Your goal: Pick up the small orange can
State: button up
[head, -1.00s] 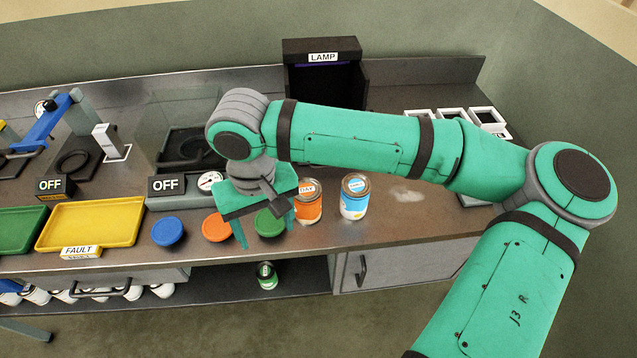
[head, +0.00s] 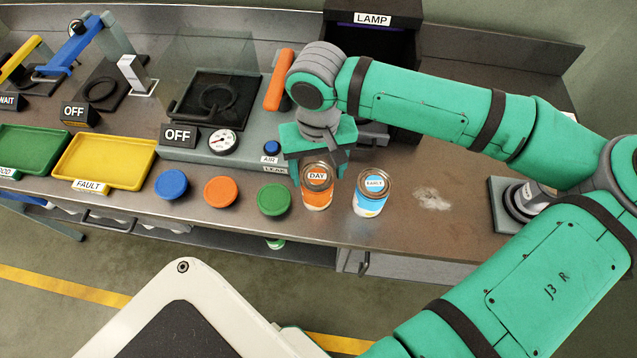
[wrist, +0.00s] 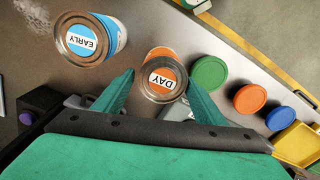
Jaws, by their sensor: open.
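The small orange can (head: 316,188), with a round lid label reading DAY, stands upright on the steel bench. My gripper (head: 319,170) is open at the can, seen from behind and above in the head view. In the wrist view the orange can (wrist: 162,80) sits between the two green fingers (wrist: 160,97), one on each side. I cannot tell whether either finger touches it. The can's lower side is mostly hidden in the wrist view.
A blue can (head: 371,192) labelled EARLY stands close to the right. A green lid (head: 273,199), an orange lid (head: 220,191) and a blue lid (head: 171,184) lie to the left. Behind stands the grey LEAK station (head: 245,150). The bench's front edge is near.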

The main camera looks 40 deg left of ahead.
jog(key=shift+s+d+f, duration=0.1)
jog(key=shift+s+f, duration=0.05)
jog(key=shift+f, duration=1.25)
jog(key=shift+s+f, duration=0.1)
jog(key=shift+f, duration=1.3)
jog(key=c, duration=0.9)
jog(key=shift+r, duration=0.1)
